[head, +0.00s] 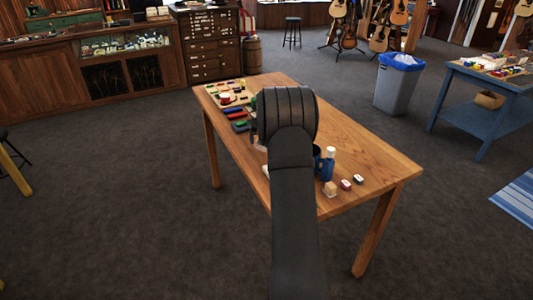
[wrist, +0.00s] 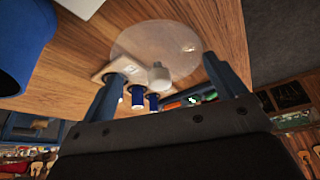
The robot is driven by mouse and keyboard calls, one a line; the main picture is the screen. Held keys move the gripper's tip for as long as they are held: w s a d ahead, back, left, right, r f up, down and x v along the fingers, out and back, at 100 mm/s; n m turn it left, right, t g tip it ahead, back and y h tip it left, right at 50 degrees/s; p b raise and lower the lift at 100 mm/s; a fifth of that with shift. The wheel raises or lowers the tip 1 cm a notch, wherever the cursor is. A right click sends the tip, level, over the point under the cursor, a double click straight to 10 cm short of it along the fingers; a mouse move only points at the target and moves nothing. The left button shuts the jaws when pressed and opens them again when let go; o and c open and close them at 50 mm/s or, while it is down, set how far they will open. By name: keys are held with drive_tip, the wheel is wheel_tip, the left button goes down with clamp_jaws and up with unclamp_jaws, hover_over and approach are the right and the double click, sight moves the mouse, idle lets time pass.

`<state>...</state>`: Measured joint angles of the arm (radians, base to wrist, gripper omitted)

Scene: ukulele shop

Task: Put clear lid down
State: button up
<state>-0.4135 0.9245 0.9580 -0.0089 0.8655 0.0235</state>
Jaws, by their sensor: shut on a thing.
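The clear lid (wrist: 150,42) is a see-through round disc with a pale knob (wrist: 159,76), seen in the wrist view. My gripper (wrist: 163,68) has its two dark blue fingers on either side of the lid and is shut on it. The wooden table surface (wrist: 222,20) shows behind and through the lid. I cannot tell how far the lid is from the table. In the head view my arm hides the gripper and most of the lid; only a small pale bit shows left of the arm.
Coloured pieces (head: 238,114) lie at the table's far left. A light wooden block (wrist: 122,70) and blue cylinders (wrist: 137,96) show near the lid.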

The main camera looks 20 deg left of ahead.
drive_tip(key=shift+f, duration=2.95)
drive_tip(key=shift+f, duration=0.1)
drive_tip(key=o, duration=0.7)
drive_tip(key=v, duration=1.2)
drive_tip(key=x, duration=1.1)
drive_tip(key=shift+w+f, duration=0.15)
drive_tip(key=shift+f, duration=0.15)
drive_tip(key=shift+w+a+r, duration=0.1)
drive_tip(key=shift+w, duration=0.05)
drive_tip(key=shift+r, duration=1.85)
